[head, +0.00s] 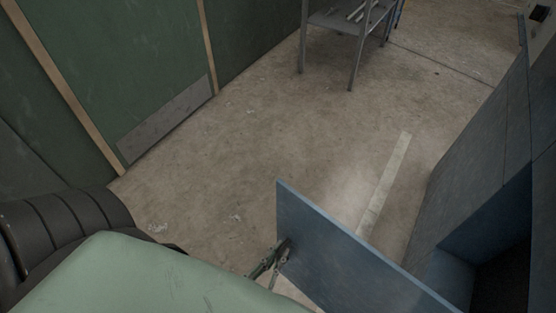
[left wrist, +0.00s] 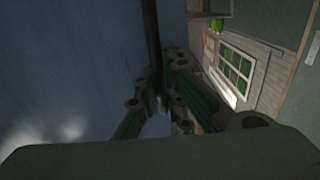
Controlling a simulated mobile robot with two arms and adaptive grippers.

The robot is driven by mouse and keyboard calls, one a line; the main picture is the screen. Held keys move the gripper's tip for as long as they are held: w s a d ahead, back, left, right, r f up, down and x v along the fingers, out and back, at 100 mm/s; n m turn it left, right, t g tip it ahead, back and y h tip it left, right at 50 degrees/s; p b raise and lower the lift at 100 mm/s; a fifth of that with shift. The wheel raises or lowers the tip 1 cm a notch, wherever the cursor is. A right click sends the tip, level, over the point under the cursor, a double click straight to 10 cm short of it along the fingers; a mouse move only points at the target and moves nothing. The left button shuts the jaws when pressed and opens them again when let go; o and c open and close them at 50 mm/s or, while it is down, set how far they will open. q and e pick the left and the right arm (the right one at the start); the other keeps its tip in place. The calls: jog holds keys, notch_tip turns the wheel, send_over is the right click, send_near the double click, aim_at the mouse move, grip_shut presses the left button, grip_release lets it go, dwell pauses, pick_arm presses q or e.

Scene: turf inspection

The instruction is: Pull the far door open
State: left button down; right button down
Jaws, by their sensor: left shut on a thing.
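The far door (head: 345,255) is a flat blue-grey panel, standing swung out from the blue-grey cabinet at the right of the head view. My left gripper (head: 272,262) is at the door's left side, low in the head view, shut on the door. In the left wrist view the door's blue face (left wrist: 70,60) fills the left side, and a dark upright bar (left wrist: 152,45) runs down between the gripper's fingers (left wrist: 158,108). I cannot tell whether this bar is a handle or the door's edge. My right gripper is not in view.
The cabinet (head: 480,150) stands at the right with a dark open compartment (head: 505,260). A green wall panel (head: 130,70) is at the left. A metal rack (head: 340,22) stands at the back. The floor between is mostly clear, with a pale strip (head: 385,185) on it.

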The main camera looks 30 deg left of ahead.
pick_arm(q)
jog(key=c, duration=2.1)
grip_release()
jog(key=shift+r, duration=0.1)
jog(key=s, duration=1.2)
jog(key=shift+d, duration=0.2)
